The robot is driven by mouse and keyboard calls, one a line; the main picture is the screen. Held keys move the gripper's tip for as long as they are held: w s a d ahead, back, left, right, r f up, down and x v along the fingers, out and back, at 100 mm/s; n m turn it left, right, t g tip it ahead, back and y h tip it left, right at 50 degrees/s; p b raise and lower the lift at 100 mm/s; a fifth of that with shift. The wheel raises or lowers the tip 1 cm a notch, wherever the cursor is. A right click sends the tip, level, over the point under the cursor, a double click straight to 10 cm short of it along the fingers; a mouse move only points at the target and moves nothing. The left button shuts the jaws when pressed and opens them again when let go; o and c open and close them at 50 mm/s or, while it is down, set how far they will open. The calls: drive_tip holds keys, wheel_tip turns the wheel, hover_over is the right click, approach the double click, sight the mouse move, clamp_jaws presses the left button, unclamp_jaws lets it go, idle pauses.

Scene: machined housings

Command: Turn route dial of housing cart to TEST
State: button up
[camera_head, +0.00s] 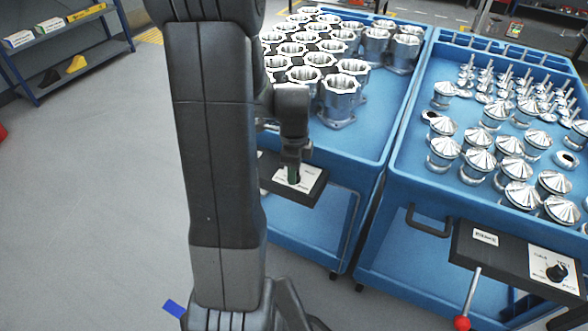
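The left blue cart (372,148) bears several silver machined housings (341,92). A dark control panel (311,190) with a white dial plate (300,184) sticks out from its front. My gripper (293,168) points down right at this plate, with its tips over or around the dial. The dial itself is mostly hidden by the gripper, and a small green patch shows between the tips. Contact, the pointer's direction and the plate's lettering cannot be made out. Whether the fingers are closed on the dial cannot be told.
A second blue cart (400,180) stands close on the right, bearing shiny conical parts (480,163) and stemmed parts. Its panel has a black dial (557,272) and a red-knobbed lever (463,322). A shelf (70,45) stands far left.

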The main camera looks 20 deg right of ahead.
drive_tip(key=o, duration=0.4)
drive_tip(key=shift+c, duration=0.2)
drive_tip(key=shift+r, duration=0.15)
wheel_tip(320, 180, up, 14)
drive_tip(key=p, duration=0.1)
drive_tip(key=shift+f+p, duration=0.2)
drive_tip(key=shift+p, duration=0.15)
drive_tip(key=shift+f, duration=0.1)
wheel_tip(320, 180, down, 14)
drive_tip(key=shift+r+b, duration=0.15)
drive_tip(key=shift+b, duration=0.7)
